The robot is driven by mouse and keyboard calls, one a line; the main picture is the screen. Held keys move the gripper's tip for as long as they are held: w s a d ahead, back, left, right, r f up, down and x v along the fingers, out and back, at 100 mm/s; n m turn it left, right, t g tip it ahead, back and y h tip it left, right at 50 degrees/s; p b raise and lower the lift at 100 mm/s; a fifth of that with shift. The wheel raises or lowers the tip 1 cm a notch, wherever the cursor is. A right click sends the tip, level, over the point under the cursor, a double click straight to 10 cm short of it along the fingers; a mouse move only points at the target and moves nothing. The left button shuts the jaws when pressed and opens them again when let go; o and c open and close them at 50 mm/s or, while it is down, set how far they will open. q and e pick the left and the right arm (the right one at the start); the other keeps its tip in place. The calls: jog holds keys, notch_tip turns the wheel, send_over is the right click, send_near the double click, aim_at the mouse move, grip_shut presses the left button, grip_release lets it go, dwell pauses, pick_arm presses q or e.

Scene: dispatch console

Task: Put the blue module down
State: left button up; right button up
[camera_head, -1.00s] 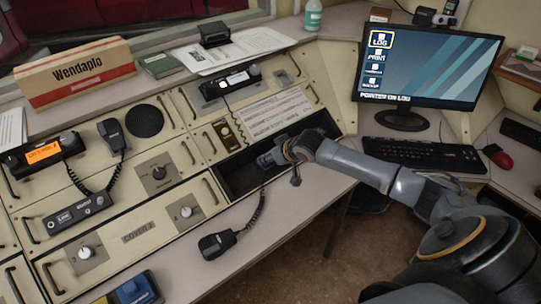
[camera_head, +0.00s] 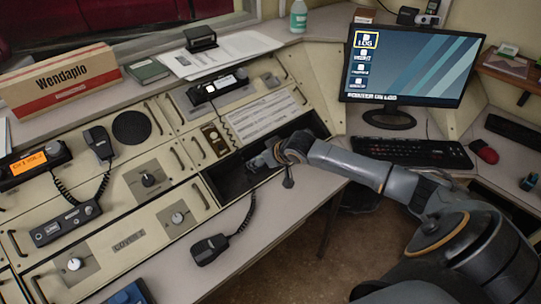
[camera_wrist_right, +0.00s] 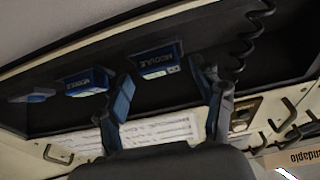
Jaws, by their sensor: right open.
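My right gripper (camera_head: 262,160) reaches into the dark open bay (camera_head: 225,184) in the sloping console. In the right wrist view its two fingers (camera_wrist_right: 165,76) are spread apart. A blue module (camera_wrist_right: 160,58) with a lettered label is in the bay, between and just beyond the fingertips; I cannot tell whether either finger touches it. A second blue module (camera_wrist_right: 88,82) and a smaller blue piece (camera_wrist_right: 38,96) lie to its left. In the head view the arm and the bay's shadow hide these modules. My left gripper is in neither view.
A handset (camera_head: 210,249) on a coiled cord lies on the desk ledge before the bay. Console handles (camera_head: 203,193) stick out around the opening. A keyboard (camera_head: 411,153) and monitor (camera_head: 412,66) stand to the right. A blue object (camera_head: 130,293) is cut off at the bottom edge.

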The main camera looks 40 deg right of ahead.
jog(key=v, duration=1.1)
